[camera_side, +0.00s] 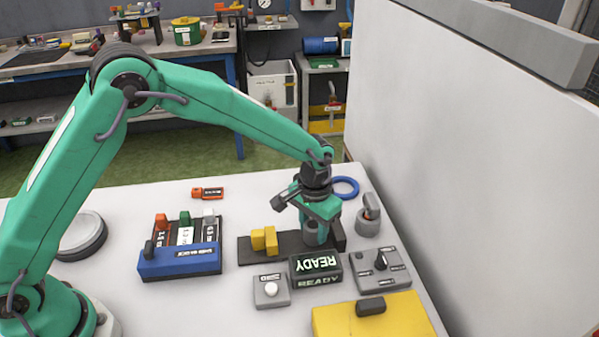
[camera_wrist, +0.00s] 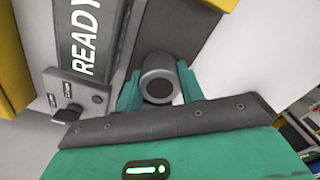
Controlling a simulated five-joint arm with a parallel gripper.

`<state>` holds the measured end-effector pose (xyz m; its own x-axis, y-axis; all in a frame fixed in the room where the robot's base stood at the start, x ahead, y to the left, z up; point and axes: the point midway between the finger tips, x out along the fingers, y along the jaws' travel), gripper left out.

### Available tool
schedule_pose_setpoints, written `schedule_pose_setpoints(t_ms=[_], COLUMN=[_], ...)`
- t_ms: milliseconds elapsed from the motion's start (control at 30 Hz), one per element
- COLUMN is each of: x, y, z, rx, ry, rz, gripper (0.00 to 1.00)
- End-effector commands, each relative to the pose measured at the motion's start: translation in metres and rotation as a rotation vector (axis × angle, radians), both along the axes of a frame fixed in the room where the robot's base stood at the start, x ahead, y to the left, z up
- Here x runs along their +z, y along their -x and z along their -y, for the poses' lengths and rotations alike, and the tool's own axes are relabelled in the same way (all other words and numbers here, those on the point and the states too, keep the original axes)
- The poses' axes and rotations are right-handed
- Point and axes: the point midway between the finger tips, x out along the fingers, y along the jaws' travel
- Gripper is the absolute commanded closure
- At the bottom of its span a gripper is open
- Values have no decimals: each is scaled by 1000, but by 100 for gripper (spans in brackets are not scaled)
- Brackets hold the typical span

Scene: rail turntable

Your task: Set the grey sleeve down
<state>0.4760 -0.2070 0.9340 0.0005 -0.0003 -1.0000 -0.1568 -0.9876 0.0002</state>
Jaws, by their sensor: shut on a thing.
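My gripper (camera_side: 318,231) points down over the right part of a dark rail (camera_side: 282,250) in the side view. Its green fingers are shut on the grey sleeve (camera_side: 311,238), which is low over the rail; I cannot tell whether it touches. In the wrist view the sleeve (camera_wrist: 157,76) shows as a grey cylinder with a dark round end face, between the two fingertips (camera_wrist: 158,90). A yellow block (camera_side: 264,240) stands on the rail to the left, apart from my gripper.
A READY display (camera_side: 316,268) stands just in front of the rail, with a button box (camera_side: 271,290) and dial box (camera_side: 381,270) beside it. A blue rack (camera_side: 180,262) is left, a blue ring (camera_side: 345,187) behind. A white panel (camera_side: 470,150) bounds the right.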

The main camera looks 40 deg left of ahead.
Motion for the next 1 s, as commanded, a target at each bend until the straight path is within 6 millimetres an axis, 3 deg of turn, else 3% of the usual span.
schedule_pose_setpoints(t_ms=[133, 167, 233, 267, 667, 1000], x=[-3, -3, -3, -3, 1, 34], y=[0, 0, 0, 0, 0, -1], z=[0, 0, 0, 0, 0, 0], rx=[0, 0, 0, 0, 0, 0], ry=[0, 0, 0, 0, 0, 1], rz=[1, 0, 0, 0, 1, 3], gripper=[94, 56, 43, 40, 40, 40])
